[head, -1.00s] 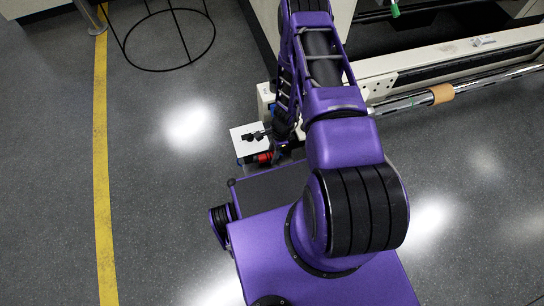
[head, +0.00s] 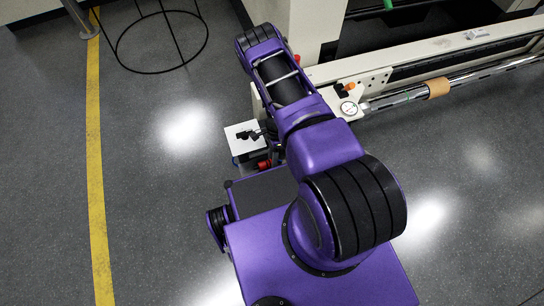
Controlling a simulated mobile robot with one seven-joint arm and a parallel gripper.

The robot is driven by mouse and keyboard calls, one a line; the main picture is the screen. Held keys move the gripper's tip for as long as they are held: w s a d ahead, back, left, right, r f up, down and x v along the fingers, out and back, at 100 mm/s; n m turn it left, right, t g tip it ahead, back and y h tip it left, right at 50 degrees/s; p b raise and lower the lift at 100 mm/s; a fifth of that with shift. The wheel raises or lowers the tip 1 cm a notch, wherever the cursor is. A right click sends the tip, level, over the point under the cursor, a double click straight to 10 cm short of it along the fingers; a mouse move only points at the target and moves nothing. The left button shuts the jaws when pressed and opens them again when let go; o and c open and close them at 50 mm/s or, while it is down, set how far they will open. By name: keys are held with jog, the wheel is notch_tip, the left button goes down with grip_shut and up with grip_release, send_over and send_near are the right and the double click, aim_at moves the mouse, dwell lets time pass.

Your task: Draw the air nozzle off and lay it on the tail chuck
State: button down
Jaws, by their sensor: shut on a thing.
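My gripper is out of sight, hidden behind my own purple arm, so what it holds cannot be seen. At the near end of the long roller, a pale end bracket carries a round pale fitting (head: 349,108), which looks like the tail chuck. A small orange piece (head: 349,87) sits just above it on the bracket; I cannot tell what it is. I cannot make out the air nozzle for sure. A small black object (head: 246,134) shows over a white-topped stand (head: 234,146), left of my arm.
The chrome roller (head: 400,97) with a brown sleeve (head: 438,87) runs right along the machine's pale beam (head: 450,48). A red part (head: 264,163) is below the stand. A black wire ring frame (head: 160,69) stands upper left. A yellow floor line (head: 95,150) runs at left; floor between is clear.

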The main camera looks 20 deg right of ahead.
jog(key=shift+w+a+f+t, duration=0.15)
jog(key=shift+w+f+t, duration=0.15)
jog(key=shift+w+f, duration=0.55)
jog(key=shift+c, duration=2.3)
grip_release()
jog(key=v, duration=0.5)
jog(key=p+v, duration=0.1)
jog(key=v, duration=0.5)
jog(key=p+v, duration=0.1)
jog(key=v, duration=0.5)
jog(key=shift+s+r, duration=0.3)
jog(key=shift+r, duration=0.6)
jog(key=shift+s, duration=0.1)
